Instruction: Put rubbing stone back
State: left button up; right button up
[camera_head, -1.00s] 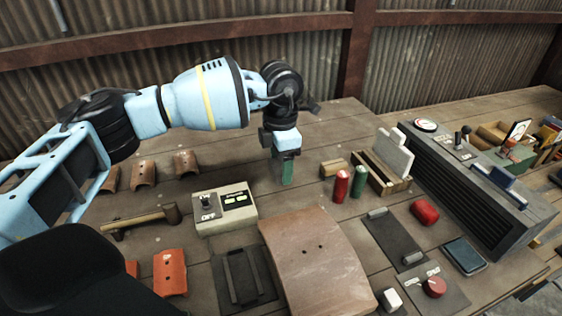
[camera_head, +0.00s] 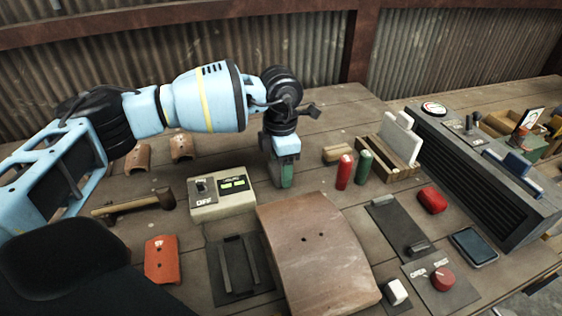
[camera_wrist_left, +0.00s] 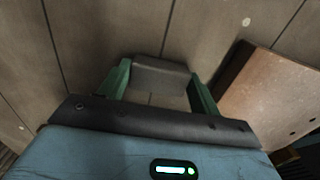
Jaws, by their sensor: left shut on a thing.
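My left gripper (camera_head: 283,177) points down over the middle of the bench, behind the brown curved plate and right of the grey OFF box. In the left wrist view its green fingers are shut on a grey block (camera_wrist_left: 160,78), which looks to be the rubbing stone. In the head view the block is mostly hidden by the fingers, and I cannot tell whether it touches the bench. A wooden tray (camera_head: 376,169) with pale upright slabs (camera_head: 401,138) stands to the right. My right gripper is not in view.
Near the gripper stand the OFF box (camera_head: 222,196), the brown curved plate (camera_head: 318,258), a red cylinder (camera_head: 345,172) and a green cylinder (camera_head: 363,167). A hammer (camera_head: 135,205) lies left. A dark ribbed unit (camera_head: 480,180) stands right. The planks behind the gripper are clear.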

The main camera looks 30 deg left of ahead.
pick_arm(q)
jog(key=o, duration=1)
jog(key=shift+o, duration=0.2)
jog(key=shift+r, duration=3.95)
jog(key=shift+s+f, duration=0.1)
